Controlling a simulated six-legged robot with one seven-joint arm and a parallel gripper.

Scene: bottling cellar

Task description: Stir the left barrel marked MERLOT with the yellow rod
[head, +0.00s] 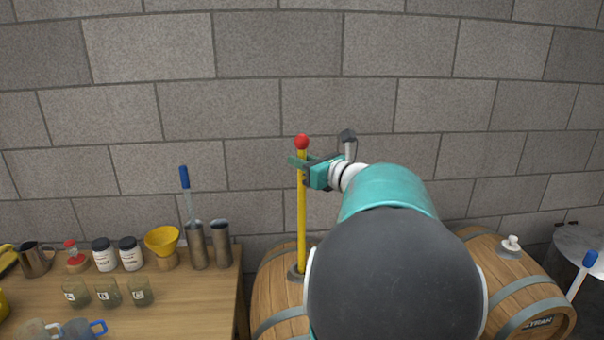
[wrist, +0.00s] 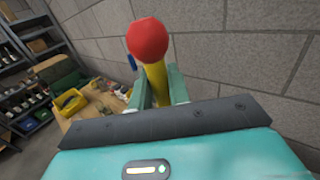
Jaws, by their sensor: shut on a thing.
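A yellow rod (head: 301,210) with a red ball on top stands upright, its lower end in the top opening of the left barrel (head: 272,290). My gripper (head: 301,167) is shut on the rod just below the red ball. In the wrist view the red ball (wrist: 148,40) and the yellow shaft sit between the teal fingers (wrist: 158,88). My arm hides much of the left barrel, and no marking on it can be read. The rod's lower end is hidden inside the barrel.
A second barrel (head: 528,290) with a pale stopper stands at the right. A wooden table (head: 195,300) at the left holds jars, a yellow funnel (head: 162,241), metal cylinders and cups. A block wall (head: 280,45) stands behind. The wrist view shows shelves (wrist: 30,50).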

